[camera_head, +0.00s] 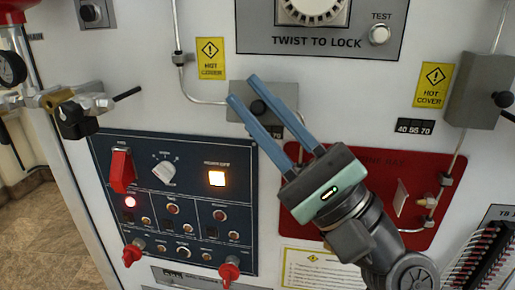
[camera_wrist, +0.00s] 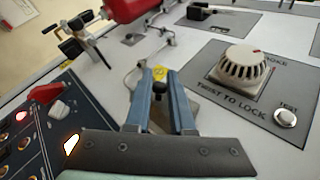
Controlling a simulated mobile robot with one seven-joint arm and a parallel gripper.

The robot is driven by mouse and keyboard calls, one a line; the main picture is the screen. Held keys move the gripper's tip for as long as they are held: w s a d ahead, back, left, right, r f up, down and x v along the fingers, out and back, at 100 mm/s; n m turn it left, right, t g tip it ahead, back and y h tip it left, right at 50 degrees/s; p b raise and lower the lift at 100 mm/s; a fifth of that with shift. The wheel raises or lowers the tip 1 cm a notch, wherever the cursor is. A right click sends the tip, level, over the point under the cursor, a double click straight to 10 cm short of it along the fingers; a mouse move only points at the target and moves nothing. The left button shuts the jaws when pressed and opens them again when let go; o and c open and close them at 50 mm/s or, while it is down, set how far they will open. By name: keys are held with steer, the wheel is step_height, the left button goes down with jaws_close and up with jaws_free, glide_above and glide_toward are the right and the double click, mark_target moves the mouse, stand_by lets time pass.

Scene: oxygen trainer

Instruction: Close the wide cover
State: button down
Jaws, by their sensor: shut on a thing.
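A wide grey cover (camera_head: 287,95) with a black knob (camera_head: 258,107) is on the white panel in the head view, beside a yellow HOT COVER label (camera_head: 210,58). My gripper (camera_head: 243,90) reaches it from the lower right, with its two blue fingers on either side of the knob. The fingers hide part of the cover. In the wrist view, the knob (camera_wrist: 158,86) also sits between the fingers of my gripper (camera_wrist: 161,73). My gripper is shut on the knob. I cannot tell how far the cover is open.
Another grey cover (camera_head: 475,92) with a black knob is at the right. A blue control panel (camera_head: 190,150) has a red switch (camera_head: 122,170). A red panel (camera_head: 425,205) lies partly behind my arm. A white dial (camera_wrist: 240,68) is right of the fingers.

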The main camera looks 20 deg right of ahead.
steer(key=n+y+b, duration=0.1)
steer(key=f+n+g+y+b, duration=0.1)
steer(key=n+y+b, duration=0.1)
steer(key=shift+w+f+n+b, duration=0.1)
steer(key=shift+f+n+b, duration=0.1)
steer(key=shift+n+b, duration=0.1)
steer(key=shift+d+n+g+y+b, duration=0.1)
steer(key=shift+n+g+y+b, duration=0.4)
steer(key=shift+n+y+b, duration=0.15)
steer(key=shift+w+n+g+y+b, duration=0.1)
steer(key=shift+n+g+y+b, duration=0.25)
steer(key=shift+n+b, duration=0.2)
steer(key=shift+r, duration=0.1)
steer(key=c, duration=1.1)
jaws_free()
